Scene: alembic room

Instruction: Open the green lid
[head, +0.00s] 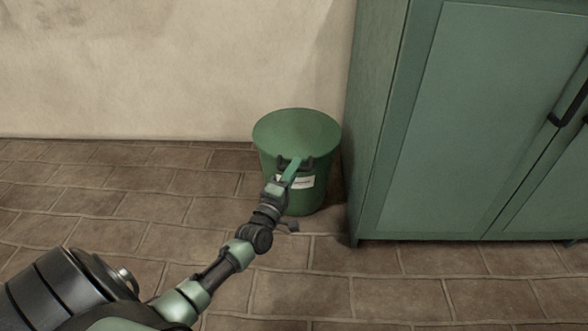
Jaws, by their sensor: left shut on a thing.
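A green bin (312,201) stands upright on the floor between the wall and the cabinet. Its round green lid (297,131) lies flat on top, seen from above, and looks closed. A dark fitting and a white label (296,182) show on the bin's front. My left gripper (293,165) reaches in from the lower left and is shut at the front edge of the lid. Its fingers hide the exact part that it holds. My right gripper is out of view.
A green cabinet (480,120) with dark handles stands close to the bin's right side. A plain beige wall (150,70) is behind the bin. The brown tiled floor (110,195) to the left is clear.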

